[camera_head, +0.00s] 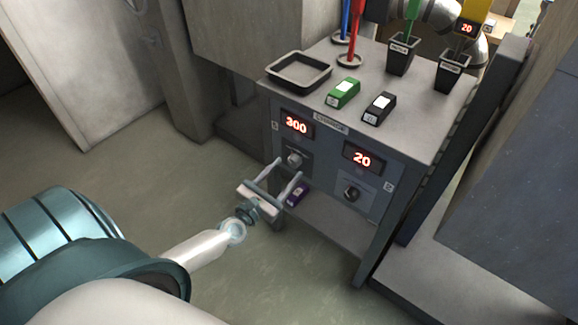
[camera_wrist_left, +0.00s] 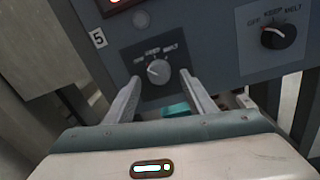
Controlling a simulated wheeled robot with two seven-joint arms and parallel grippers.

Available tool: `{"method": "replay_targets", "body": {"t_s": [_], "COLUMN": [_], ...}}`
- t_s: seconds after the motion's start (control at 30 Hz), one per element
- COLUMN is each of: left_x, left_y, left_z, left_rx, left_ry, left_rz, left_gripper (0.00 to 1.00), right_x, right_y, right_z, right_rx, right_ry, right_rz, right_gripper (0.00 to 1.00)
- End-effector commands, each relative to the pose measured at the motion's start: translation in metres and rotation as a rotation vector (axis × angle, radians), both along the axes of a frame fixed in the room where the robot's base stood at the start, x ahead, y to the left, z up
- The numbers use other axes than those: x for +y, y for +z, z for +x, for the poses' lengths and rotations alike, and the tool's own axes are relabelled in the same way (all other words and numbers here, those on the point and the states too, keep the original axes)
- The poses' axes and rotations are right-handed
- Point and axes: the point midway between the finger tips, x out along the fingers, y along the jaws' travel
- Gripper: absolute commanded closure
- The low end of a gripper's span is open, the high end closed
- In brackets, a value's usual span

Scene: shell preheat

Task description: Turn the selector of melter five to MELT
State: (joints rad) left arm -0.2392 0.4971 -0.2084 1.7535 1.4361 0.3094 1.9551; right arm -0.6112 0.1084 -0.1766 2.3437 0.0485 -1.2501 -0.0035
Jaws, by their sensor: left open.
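The melter five panel carries a label reading 5 (camera_wrist_left: 98,39) in the left wrist view. Its grey round selector (camera_wrist_left: 158,70) sits below the words OFF, KEEP and MELT; I cannot tell surely where its pointer stands. In the head view the same selector (camera_head: 293,160) is under a red display reading 300 (camera_head: 297,124). My left gripper (camera_head: 287,169) is open in front of it. In the left wrist view its fingers (camera_wrist_left: 159,76) lie to either side of the selector, with gaps showing; contact is not visible. My right gripper does not show.
A black selector (camera_head: 352,193) with a display reading 20 (camera_head: 362,158) is to the right. The cabinet top holds a black tray (camera_head: 300,70), a green block (camera_head: 343,93), a black block (camera_head: 379,108) and dark cups.

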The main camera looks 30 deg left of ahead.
Motion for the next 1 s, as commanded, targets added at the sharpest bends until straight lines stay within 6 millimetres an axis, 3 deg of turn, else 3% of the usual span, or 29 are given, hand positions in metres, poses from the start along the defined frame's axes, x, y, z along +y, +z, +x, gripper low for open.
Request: {"method": "replay_targets", "body": {"t_s": [0.23, 0.6, 0.63, 0.8, 1.0], "left_x": [0.0, 0.0, 0.0, 0.0, 0.0], "left_y": [0.0, 0.0, 0.0, 0.0, 0.0], "left_z": [0.022, 0.025, 0.025, 0.025, 0.025], "left_rx": [-0.001, 0.0, 0.0, 0.0, 0.0], "left_ry": [0.001, 0.001, 0.001, 0.001, 0.001], "left_rz": [0.001, 0.001, 0.001, 0.001, 0.005], "left_gripper": [0.5, 0.5, 0.52, 0.91, 0.91], "right_x": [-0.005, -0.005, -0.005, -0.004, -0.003], "right_y": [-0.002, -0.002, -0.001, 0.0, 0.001], "right_z": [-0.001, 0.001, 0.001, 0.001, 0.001], "right_rx": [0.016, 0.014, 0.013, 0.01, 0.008], "right_ry": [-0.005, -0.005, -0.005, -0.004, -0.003], "right_rz": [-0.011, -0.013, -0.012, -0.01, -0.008], "right_gripper": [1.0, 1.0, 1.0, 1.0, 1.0]}}
